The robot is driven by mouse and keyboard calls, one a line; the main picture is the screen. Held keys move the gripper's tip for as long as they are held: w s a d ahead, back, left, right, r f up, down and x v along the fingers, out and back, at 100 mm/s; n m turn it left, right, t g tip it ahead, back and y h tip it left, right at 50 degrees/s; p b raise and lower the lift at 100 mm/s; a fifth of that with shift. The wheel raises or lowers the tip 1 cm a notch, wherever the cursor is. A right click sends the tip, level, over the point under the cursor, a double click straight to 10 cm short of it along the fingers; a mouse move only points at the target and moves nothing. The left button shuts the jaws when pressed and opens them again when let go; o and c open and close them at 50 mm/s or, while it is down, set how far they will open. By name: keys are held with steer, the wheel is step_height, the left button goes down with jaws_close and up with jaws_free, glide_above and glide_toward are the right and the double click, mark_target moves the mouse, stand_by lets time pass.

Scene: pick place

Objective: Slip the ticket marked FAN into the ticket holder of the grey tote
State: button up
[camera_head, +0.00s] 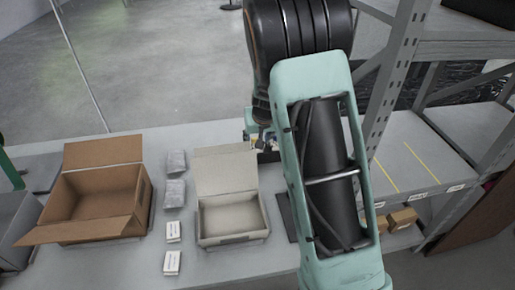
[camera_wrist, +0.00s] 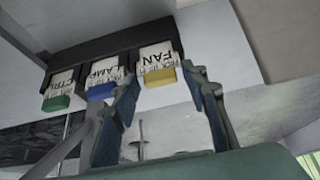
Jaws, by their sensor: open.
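The ticket marked FAN (camera_wrist: 158,56) is white with a yellow end and stands in a dark rack (camera_wrist: 98,44) in the wrist view. My gripper (camera_wrist: 161,82) is open and empty, its two blue-padded fingers on either side of the ticket's yellow end; I cannot tell whether they touch it. In the head view the rack (camera_head: 268,156) is mostly hidden behind my arm. A grey bin (camera_head: 12,232), cut off by the left edge, appears to be the grey tote. I cannot make out its ticket holder.
The LAMP ticket (camera_wrist: 103,72) with a blue end and the CTRL ticket (camera_wrist: 62,82) with a green end stand beside FAN. A brown carton (camera_head: 95,203), a pale carton (camera_head: 232,222) and small packets (camera_head: 174,192) occupy the table. Metal shelving (camera_head: 388,95) stands at right.

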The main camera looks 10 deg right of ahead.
steer(key=shift+f, duration=0.1)
steer(key=c, duration=0.5)
step_height(320, 180, up, 6)
steer(key=p, duration=0.4)
stand_by(0.5)
